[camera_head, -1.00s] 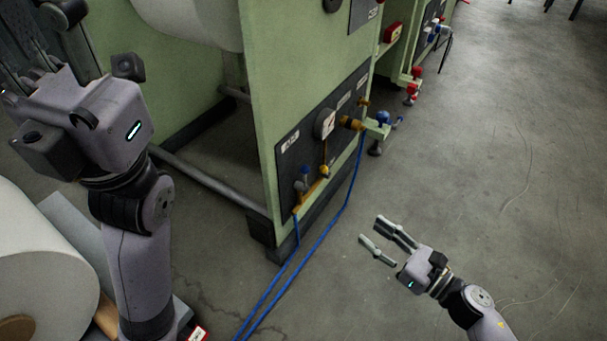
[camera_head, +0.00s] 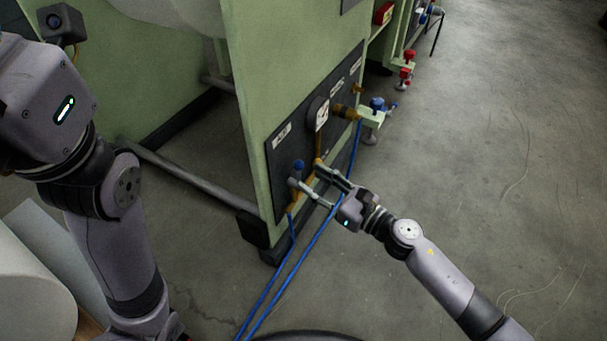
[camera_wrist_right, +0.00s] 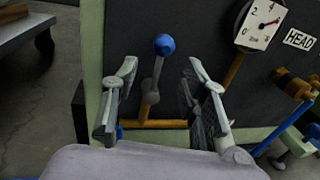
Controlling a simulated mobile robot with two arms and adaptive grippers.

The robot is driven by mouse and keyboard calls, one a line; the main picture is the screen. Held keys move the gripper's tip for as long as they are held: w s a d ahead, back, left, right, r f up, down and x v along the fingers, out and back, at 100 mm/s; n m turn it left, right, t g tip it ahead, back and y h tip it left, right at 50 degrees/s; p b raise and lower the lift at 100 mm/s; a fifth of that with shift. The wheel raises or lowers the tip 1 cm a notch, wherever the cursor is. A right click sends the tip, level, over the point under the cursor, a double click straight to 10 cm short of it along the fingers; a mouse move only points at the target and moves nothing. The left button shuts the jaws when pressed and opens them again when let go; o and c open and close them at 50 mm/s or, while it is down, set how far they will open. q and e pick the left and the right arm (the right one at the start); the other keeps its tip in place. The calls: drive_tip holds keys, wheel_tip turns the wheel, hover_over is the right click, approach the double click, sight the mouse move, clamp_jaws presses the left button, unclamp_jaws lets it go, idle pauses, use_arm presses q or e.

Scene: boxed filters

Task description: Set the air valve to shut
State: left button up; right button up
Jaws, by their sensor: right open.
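The air valve lever (camera_head: 298,168) has a blue ball knob and a grey stem, low on the dark panel of the green machine. In the right wrist view the blue knob (camera_wrist_right: 163,45) is at the top and the stem points up, leaning slightly right, across a horizontal brass pipe (camera_wrist_right: 160,124). My right gripper (camera_head: 314,178) is open at the panel. In the right wrist view its fingers (camera_wrist_right: 162,72) stand on either side of the lever, with visible gaps. I cannot tell its exact depth. My left arm shows at the left, with its fingers out of view.
A dial gauge (camera_head: 320,114) sits above right of the lever. A brass fitting with another blue knob (camera_head: 377,103) sticks out to the right. Blue hoses (camera_head: 318,238) run down to the floor. A white roll (camera_head: 30,285) lies lower left. The floor at right is clear.

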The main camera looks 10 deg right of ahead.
sight(299, 172)
drive_tip(key=shift+x, duration=2.05)
drive_tip(key=shift+c, duration=0.2)
clamp_jaws()
drive_tip(key=shift+s+a, duration=0.1)
